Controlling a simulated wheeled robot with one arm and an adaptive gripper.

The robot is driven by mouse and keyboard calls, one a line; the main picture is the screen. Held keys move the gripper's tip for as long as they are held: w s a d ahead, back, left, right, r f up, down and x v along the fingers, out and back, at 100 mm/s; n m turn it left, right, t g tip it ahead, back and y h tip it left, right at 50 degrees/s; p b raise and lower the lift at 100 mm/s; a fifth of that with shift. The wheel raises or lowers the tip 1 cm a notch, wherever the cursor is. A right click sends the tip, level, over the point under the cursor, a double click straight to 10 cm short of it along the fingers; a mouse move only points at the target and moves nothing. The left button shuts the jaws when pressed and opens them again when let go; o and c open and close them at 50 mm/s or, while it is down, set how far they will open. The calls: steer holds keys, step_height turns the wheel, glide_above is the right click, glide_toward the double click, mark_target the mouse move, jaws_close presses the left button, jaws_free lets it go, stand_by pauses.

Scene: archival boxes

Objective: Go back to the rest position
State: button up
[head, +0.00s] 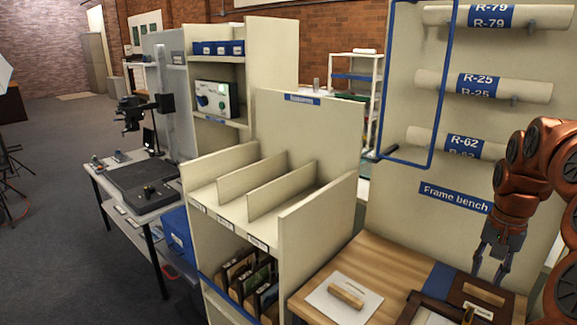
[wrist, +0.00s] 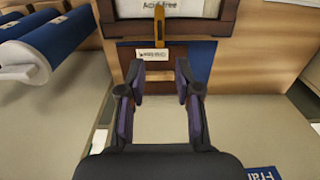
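My gripper (head: 491,262) hangs fingers down at the right of the head view, above the wooden top of the frame bench (head: 376,268). Its fingers are apart, with a clear gap and nothing held. In the wrist view my gripper (wrist: 160,84) also shows both fingers spread and empty. Beyond the fingertips are a small white label (wrist: 152,55), a yellow strip (wrist: 160,22) and a dark-edged frame with a white "Acid free" label (wrist: 170,7). I cannot tell the exact distance from the fingers to them.
On the bench, a wooden block (head: 347,294) lies on a white sheet, with dark frame pieces (head: 486,296) to the right, below my gripper. Rolled tubes (head: 484,87) jut from the panel behind. A blue rail (head: 446,88) stands left of them. A divided shelf (head: 248,197) stands left of the bench.

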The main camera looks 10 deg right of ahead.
steer(key=s+a+r+n+p, duration=0.2)
steer(key=a+n, duration=0.1)
steer(key=a, duration=0.7)
steer(key=s+a+r+n+p, duration=0.2)
steer(key=a+n, duration=0.1)
steer(key=a, duration=0.8)
steer(key=s+a+f+n+g+p, duration=0.1)
steer(key=s+a+n+p, duration=0.1)
steer(key=s+a, duration=0.3)
steer(key=s+a+f+n+p, duration=0.1)
steer(key=s+a+n+p, duration=0.1)
steer(key=s+a, duration=0.4)
steer(key=s, duration=0.4)
steer(key=shift+s+a+f+g, duration=0.15)
steer(key=shift+a+f+g, duration=0.1)
steer(key=shift+g, duration=0.15)
